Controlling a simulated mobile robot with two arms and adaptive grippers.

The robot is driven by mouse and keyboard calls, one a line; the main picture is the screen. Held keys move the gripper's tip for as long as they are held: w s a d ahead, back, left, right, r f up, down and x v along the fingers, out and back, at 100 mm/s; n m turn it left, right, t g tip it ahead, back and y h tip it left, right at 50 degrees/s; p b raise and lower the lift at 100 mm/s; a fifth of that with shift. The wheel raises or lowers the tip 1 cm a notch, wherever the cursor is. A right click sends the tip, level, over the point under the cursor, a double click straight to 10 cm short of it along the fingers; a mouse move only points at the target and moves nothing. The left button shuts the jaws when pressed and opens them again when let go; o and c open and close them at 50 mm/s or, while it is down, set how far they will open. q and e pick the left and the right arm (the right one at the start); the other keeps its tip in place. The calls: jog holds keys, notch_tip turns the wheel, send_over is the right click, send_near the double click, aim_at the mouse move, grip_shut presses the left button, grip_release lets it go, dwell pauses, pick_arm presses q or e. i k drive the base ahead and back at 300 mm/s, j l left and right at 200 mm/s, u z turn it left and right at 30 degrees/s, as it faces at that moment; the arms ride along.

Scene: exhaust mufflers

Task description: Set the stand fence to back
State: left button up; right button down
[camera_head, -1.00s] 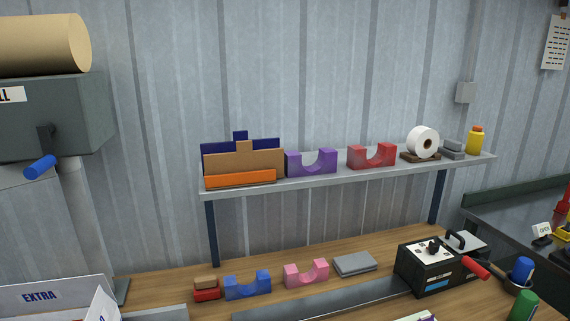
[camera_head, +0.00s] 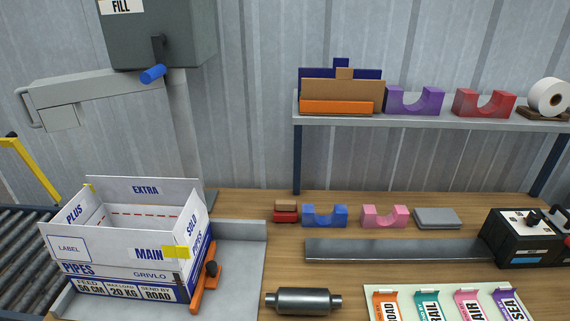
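A grey metal stand (camera_head: 240,262) sits at the left end of the bench and bears an open white and blue carton (camera_head: 122,275). An orange bar with a black knob (camera_head: 204,280), which looks like the stand fence, lies on the stand along the carton's right side. It runs from front to back and its near end is close to the carton's front corner. I cannot tell from this view whether the bar touches the carton. Any position marks on the stand are hidden or too small to read. Neither of my grippers is in view.
A silver muffler (camera_head: 303,301) lies right of the stand. Blue (camera_head: 325,216) and pink (camera_head: 384,216) cradles stand behind a long grey plate (camera_head: 395,250). A label sheet (camera_head: 450,303) lies at the front. A roller conveyor (camera_head: 22,262) is left, a grey machine (camera_head: 160,35) above.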

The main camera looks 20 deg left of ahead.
aim_at(209, 276)
jog(key=u, duration=1.15)
